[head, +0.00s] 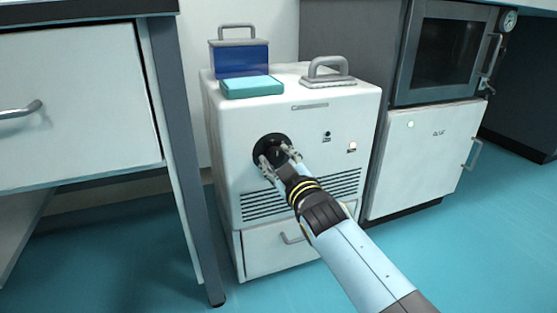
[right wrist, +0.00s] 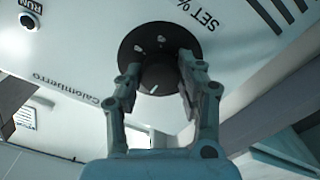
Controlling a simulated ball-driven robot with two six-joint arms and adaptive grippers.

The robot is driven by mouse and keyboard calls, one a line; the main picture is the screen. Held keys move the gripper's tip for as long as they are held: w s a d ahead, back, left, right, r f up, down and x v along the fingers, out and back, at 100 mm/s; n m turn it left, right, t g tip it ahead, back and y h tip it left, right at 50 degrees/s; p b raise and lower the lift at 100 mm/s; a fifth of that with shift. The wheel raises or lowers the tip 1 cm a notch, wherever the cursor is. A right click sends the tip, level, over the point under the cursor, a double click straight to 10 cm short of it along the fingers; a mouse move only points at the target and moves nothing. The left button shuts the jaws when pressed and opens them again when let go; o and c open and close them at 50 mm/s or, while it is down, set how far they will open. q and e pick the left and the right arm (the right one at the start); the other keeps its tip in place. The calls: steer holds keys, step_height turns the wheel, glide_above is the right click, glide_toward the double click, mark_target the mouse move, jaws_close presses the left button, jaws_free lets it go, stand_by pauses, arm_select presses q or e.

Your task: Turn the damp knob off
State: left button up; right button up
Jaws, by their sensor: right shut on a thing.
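A black round knob (right wrist: 158,78) on a black dial plate sits on the front of a white cabinet (head: 230,120). In the right wrist view the dial has white marks and the print "SET %" beside it. The dial plate (head: 262,141) also shows in the head view. My right gripper (right wrist: 160,85) has its two fingers on either side of the knob, shut on it. In the head view my right gripper (head: 277,158) reaches the dial from the lower right and hides part of it. My left gripper is in neither view.
A small dark knob (head: 327,135) and a lit lamp (head: 352,147) are right of the dial. A desk leg (head: 190,180) stands close on the left.

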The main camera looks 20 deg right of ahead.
steer(key=shift+f, duration=0.1)
steer(key=o, duration=1.2)
steer(key=shift+c, duration=0.2)
steer(key=s, duration=1.2)
steer(key=shift+d, duration=0.15)
